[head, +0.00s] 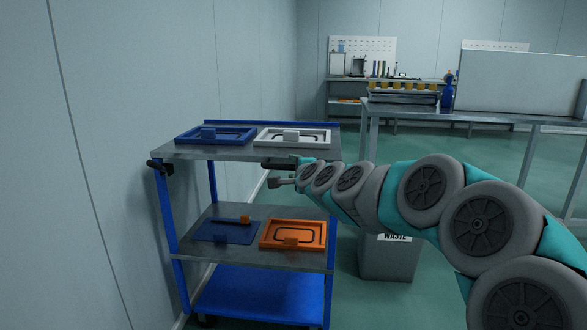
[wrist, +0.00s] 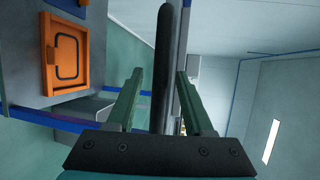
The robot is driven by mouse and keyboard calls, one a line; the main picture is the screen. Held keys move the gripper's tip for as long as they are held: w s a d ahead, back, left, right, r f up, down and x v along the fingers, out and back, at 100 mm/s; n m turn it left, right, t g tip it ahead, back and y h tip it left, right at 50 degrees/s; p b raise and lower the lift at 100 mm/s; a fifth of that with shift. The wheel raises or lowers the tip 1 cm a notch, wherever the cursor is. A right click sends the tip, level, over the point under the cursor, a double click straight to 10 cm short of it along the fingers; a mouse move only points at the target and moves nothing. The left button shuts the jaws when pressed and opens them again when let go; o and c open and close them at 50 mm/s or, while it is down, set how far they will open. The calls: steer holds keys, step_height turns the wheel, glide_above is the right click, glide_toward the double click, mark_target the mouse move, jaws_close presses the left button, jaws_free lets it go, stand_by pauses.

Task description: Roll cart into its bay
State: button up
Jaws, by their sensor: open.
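A blue cart (head: 256,290) with grey shelves stands along the left wall. A black handle part (head: 160,167) shows at its left end. My gripper (head: 280,174) is at the near right side of the cart, just below the top shelf. In the wrist view, my gripper (wrist: 158,85) is open, with its two green fingers apart on either side of a dark bar (wrist: 166,60), which looks like the cart's handle. Visible gaps separate the bar from both fingers. I cannot make out a bay.
The cart's top shelf carries a blue tray (head: 216,135) and a white tray (head: 292,137). Its middle shelf carries a blue panel (head: 225,231) and an orange tray (head: 292,235). A grey waste bin (head: 386,262) stands right of the cart. A table (head: 480,117) stands behind my arm.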

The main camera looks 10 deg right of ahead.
steer(key=shift+w, duration=0.25)
jaws_close()
steer(key=shift+f, duration=0.1)
stand_by(1.2)
